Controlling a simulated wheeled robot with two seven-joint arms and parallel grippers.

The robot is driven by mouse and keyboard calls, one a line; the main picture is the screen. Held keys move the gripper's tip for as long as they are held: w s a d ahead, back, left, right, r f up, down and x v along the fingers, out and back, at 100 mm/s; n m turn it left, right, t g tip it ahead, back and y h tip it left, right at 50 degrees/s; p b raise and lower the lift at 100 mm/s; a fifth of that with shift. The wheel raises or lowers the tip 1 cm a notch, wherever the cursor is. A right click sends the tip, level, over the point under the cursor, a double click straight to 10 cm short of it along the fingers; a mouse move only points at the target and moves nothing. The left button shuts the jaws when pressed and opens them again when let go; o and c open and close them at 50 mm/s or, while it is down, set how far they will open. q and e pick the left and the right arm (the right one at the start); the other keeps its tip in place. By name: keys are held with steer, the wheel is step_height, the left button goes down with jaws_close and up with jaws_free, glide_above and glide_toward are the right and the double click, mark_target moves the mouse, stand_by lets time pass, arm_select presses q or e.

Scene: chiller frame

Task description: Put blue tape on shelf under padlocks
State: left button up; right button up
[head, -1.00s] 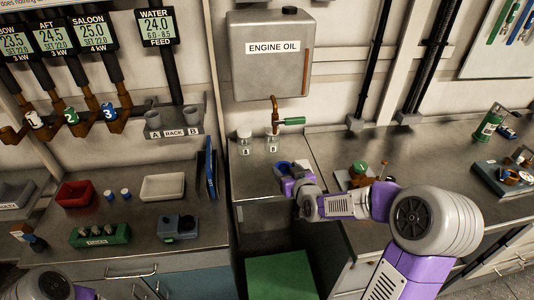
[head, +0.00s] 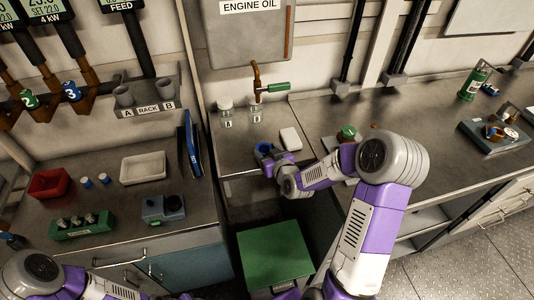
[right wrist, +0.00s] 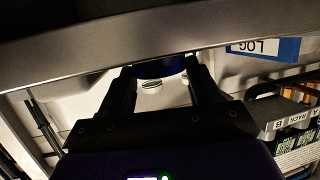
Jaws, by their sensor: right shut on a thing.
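The blue tape (head: 264,148) is a small blue ring in the jaws of my right gripper (head: 270,160). In the head view they show over the front part of the low metal bench under the oil tank. In the right wrist view the two dark fingers (right wrist: 165,82) are shut on the tape (right wrist: 158,67), and a broad grey edge crosses just above them. I cannot make out any padlocks. My left arm shows at the bottom left of the head view, but its gripper cannot be seen.
A white block (head: 291,138) and two glass jars (head: 226,115) stand on the bench near the tape. A blue binder (head: 192,145) stands to the left. A green box top (head: 275,252) lies below. Open shelving (head: 425,222) shows under the right counter.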

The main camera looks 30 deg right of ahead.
steer(key=shift+f, duration=0.1)
steer(key=o, duration=0.6)
steer(key=shift+f, duration=0.2)
steer(key=o, duration=0.5)
steer(key=shift+c, duration=0.2)
steer(key=shift+r, duration=0.15)
